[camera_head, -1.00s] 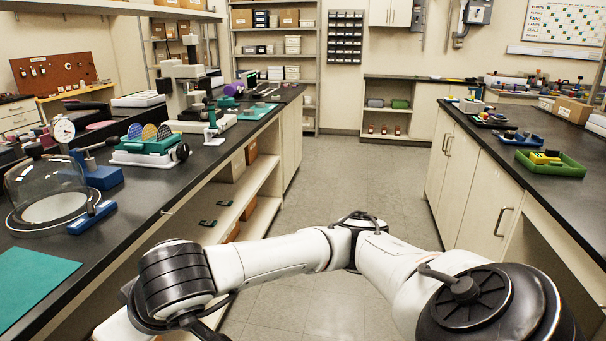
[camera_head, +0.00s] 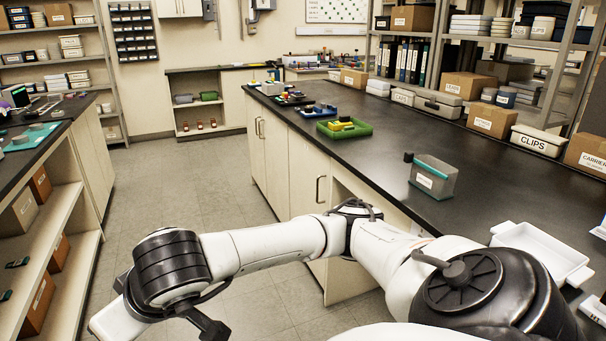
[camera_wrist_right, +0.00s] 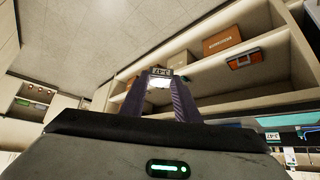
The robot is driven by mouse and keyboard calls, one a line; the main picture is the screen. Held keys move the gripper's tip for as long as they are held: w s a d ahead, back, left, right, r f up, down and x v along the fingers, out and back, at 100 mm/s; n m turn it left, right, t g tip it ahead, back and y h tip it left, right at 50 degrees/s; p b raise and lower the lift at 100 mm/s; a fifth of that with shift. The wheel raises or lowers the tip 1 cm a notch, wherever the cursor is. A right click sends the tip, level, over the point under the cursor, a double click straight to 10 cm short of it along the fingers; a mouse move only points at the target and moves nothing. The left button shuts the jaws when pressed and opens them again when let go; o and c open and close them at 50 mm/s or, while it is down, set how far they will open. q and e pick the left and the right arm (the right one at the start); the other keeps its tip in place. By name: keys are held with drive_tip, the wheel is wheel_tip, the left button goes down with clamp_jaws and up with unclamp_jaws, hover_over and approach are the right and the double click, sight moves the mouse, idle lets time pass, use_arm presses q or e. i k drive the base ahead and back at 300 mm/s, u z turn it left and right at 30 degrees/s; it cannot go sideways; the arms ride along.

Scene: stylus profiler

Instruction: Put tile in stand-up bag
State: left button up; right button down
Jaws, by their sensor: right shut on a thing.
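A grey, translucent pouch with a teal top band and a white label, which looks like the stand-up bag (camera_head: 434,180), stands upright on the right-hand dark bench in the head view. My right gripper (camera_wrist_right: 160,82) shows in the right wrist view, its two purple-grey fingers shut on a small piece with a dark, lettered face and a bright white part, apparently the tile (camera_wrist_right: 160,73). In the head view my right arm crosses the lower part, and its gripper is hidden or out of frame. The gripper is far from the bag. My left gripper is in neither view.
The right-hand bench (camera_head: 385,150) also holds a green tray (camera_head: 344,129) with yellow parts, a white tray (camera_head: 541,252) near the front edge, and boxes and bins along the back. Open floor (camera_head: 195,180) lies between the benches. A left-hand bench (camera_head: 60,118) has open shelves below.

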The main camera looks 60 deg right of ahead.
sight(433, 189)
drive_tip(key=z, duration=0.9)
drive_tip(key=i, duration=1.05)
drive_tip(key=z, duration=1.1)
